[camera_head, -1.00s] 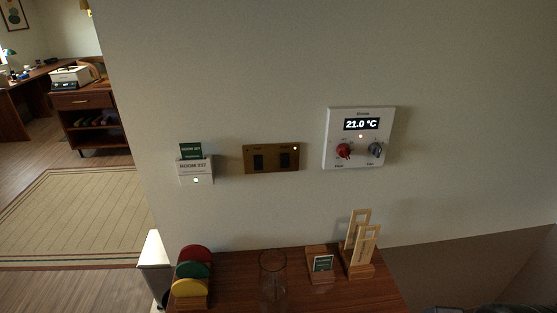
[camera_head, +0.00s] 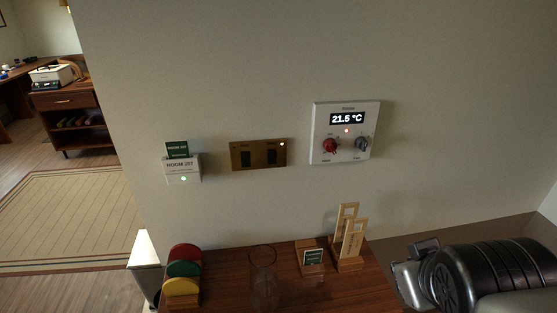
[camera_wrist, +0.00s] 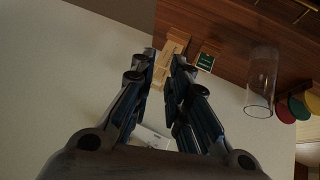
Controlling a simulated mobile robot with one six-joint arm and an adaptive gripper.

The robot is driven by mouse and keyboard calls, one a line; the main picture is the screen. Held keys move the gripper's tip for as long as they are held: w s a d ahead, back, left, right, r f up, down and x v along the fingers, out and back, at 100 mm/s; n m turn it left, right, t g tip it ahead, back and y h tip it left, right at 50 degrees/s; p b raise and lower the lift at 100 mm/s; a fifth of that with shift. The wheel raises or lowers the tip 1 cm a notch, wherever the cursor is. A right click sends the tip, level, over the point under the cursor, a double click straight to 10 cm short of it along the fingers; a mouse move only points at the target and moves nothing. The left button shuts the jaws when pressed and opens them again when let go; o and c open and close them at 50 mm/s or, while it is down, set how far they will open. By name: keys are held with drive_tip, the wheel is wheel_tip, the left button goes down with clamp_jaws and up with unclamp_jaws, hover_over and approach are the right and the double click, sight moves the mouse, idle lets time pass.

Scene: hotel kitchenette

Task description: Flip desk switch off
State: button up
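A brass switch plate (camera_head: 258,154) is fixed to the wall in the head view, between the card holder and the thermostat. It carries a left dark rocker (camera_head: 245,158) and a right dark rocker (camera_head: 271,157). A small light (camera_head: 282,144) glows at its upper right corner; I cannot read its labels. My gripper (camera_wrist: 165,62) shows in the wrist view with its two fingers apart and nothing between them. The switch plate does not show in the wrist view. My gripper is away from the plate.
A thermostat (camera_head: 345,132) reads 21.5 °C. A key-card holder (camera_head: 183,169) with a green card hangs left. The wooden desk (camera_head: 215,262) below holds a clear glass (camera_head: 264,280), coloured discs (camera_head: 184,270), a small sign (camera_head: 313,257) and wooden tags (camera_head: 349,240). The wall above is bare.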

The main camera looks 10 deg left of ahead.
drive_tip(key=w+r+n+t, duration=0.1)
drive_tip(key=w+n, duration=0.1)
drive_tip(key=w, duration=0.2)
drive_tip(key=w+r+n+t, duration=0.1)
drive_tip(key=w+n, duration=0.1)
drive_tip(key=w, duration=0.2)
drive_tip(key=w+d+r+n+t, duration=0.1)
drive_tip(key=w+n, duration=0.1)
drive_tip(key=w, duration=0.2)
drive_tip(key=shift+w+t+p, duration=0.2)
drive_tip(key=shift+t+p, duration=0.1)
drive_tip(key=shift+t, duration=0.1)
clamp_jaws()
drive_tip(key=w+a+f+n+t+y+p, duration=0.1)
drive_tip(key=w+a+n+t+y, duration=0.1)
drive_tip(key=w+a+n+y, duration=1)
drive_tip(key=s+a+f+n+g+y, duration=0.1)
drive_tip(key=s+a+n+g+y, duration=0.2)
drive_tip(key=s+n+y, duration=0.3)
drive_tip(key=s+a+n, duration=0.1)
drive_tip(key=n, duration=0.2)
drive_tip(key=shift+a+n+p, duration=0.15)
drive_tip(key=shift+n+p, duration=0.25)
drive_tip(key=shift+f, duration=0.1)
